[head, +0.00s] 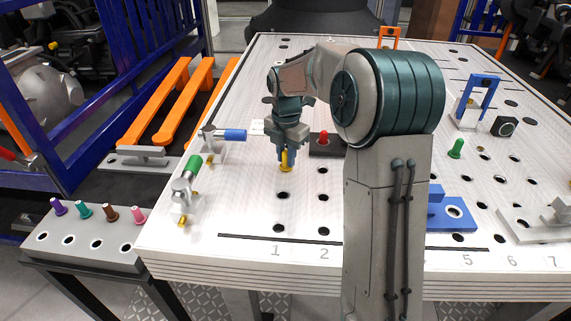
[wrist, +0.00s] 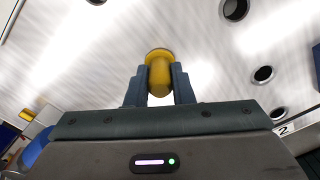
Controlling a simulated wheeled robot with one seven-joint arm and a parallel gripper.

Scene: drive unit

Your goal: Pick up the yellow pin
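The yellow pin (head: 286,167) is upright at the front left part of the white table, in the column of holes above the number 1. My gripper (head: 286,156) points down over it, with the fingers around its upper part. In the wrist view the yellow pin (wrist: 159,75) sits between the two fingertips (wrist: 159,88), which touch it on both sides. Its wider collar shows just beyond the fingertips. I cannot tell whether its lower end is in a hole or just clear of the table.
A dark block with a red pin (head: 324,137) stands right of my gripper. Metal clamps with a blue handle (head: 235,135) and a green handle (head: 193,168) stand to the left. A green pin (head: 456,148) and a blue block (head: 460,213) are farther right. A side rack (head: 85,245) holds several coloured pins.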

